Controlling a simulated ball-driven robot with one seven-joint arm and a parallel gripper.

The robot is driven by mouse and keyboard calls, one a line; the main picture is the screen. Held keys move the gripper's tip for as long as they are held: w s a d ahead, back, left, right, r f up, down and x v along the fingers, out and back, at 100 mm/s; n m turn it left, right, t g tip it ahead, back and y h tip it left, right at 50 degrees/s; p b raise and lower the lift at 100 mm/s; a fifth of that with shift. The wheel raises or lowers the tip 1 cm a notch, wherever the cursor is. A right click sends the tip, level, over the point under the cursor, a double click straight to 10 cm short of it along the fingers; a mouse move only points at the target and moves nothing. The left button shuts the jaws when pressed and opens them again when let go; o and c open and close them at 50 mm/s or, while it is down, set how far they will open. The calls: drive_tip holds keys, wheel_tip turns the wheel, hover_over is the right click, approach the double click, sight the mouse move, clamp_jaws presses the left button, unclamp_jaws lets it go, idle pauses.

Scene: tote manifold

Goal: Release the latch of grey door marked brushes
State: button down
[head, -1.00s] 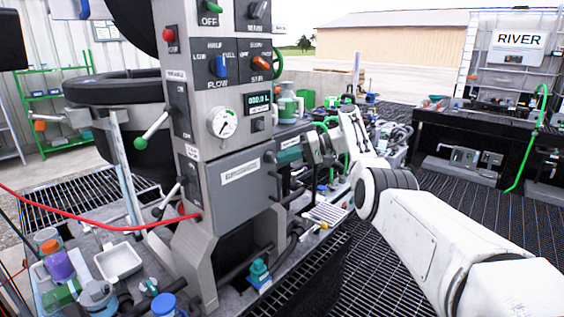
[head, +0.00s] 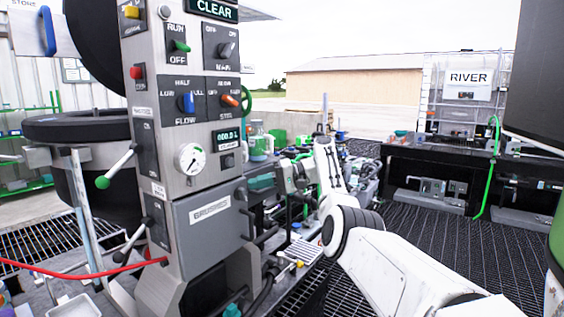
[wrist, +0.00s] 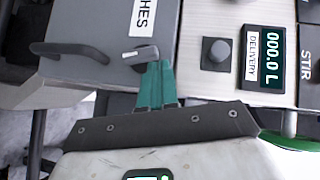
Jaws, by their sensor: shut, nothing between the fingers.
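The grey door (head: 205,238) marked BRUSHES is on the lower front of the grey control column and looks closed. In the wrist view the door (wrist: 95,30) shows sideways, with only the label's end, "HES", in frame. A small grey latch (wrist: 141,55) sits near the door's edge, beside the teal fingertips. A dark curved handle (wrist: 72,50) is further left on the door. My gripper (wrist: 157,66) is shut and empty, its tips at or very close to the latch; contact is unclear. In the head view my gripper (head: 262,183) is right of the door.
The column's panel above the door carries a gauge (head: 190,158), a DELIVERY display (head: 227,136), switches and levers. In the wrist view a round knob (wrist: 216,53) is right of the fingers. A red hose (head: 90,269) crosses at lower left. Grated floor (head: 425,240) lies open at right.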

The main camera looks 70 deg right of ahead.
drive_tip(key=s+a+r, duration=0.7)
drive_tip(key=s+r, duration=0.2)
drive_tip(key=s, duration=0.2)
idle(0.4)
drive_tip(key=shift+a+f, duration=0.1)
drive_tip(key=shift+f, duration=0.05)
idle(0.3)
